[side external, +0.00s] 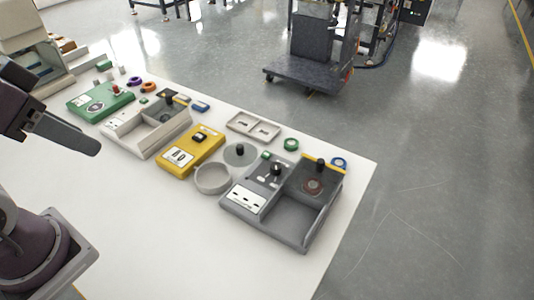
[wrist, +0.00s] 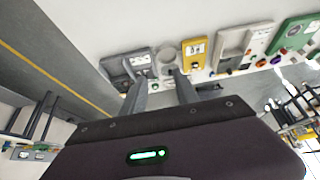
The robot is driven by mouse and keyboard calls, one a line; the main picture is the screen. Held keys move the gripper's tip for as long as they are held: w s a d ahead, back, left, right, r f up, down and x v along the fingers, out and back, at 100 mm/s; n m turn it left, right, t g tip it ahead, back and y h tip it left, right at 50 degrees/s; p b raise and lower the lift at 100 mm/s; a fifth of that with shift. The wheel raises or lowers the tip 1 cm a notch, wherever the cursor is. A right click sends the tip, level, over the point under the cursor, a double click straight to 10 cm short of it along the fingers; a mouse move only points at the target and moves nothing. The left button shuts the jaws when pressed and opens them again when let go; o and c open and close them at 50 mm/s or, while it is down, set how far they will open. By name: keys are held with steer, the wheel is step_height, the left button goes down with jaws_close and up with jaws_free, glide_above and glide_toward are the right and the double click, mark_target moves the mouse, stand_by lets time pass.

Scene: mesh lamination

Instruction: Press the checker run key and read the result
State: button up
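Several small devices stand in a row on a white table, and their labels are too small to read, so I cannot tell for sure which is the checker. A green box (side external: 99,99) has a red button (side external: 115,89). A yellow box (side external: 190,151) has a black switch (side external: 199,137) and a white label. A dark grey unit (side external: 287,212) has black knobs and an open bay. A light grey unit (side external: 148,133) has an open tray. My gripper (side external: 92,146) is high at the left, apart from them all; in the wrist view (wrist: 160,80) its fingers are spread and empty.
A round grey dish (side external: 212,179) and a grey lid with a black knob (side external: 240,155) sit between the yellow box and dark grey unit. Small coloured rings and a two-slot tray (side external: 253,127) lie along the far edge. The table's near part (side external: 170,235) is clear.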

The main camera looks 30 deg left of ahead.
jaws_close()
stand_by(1.5)
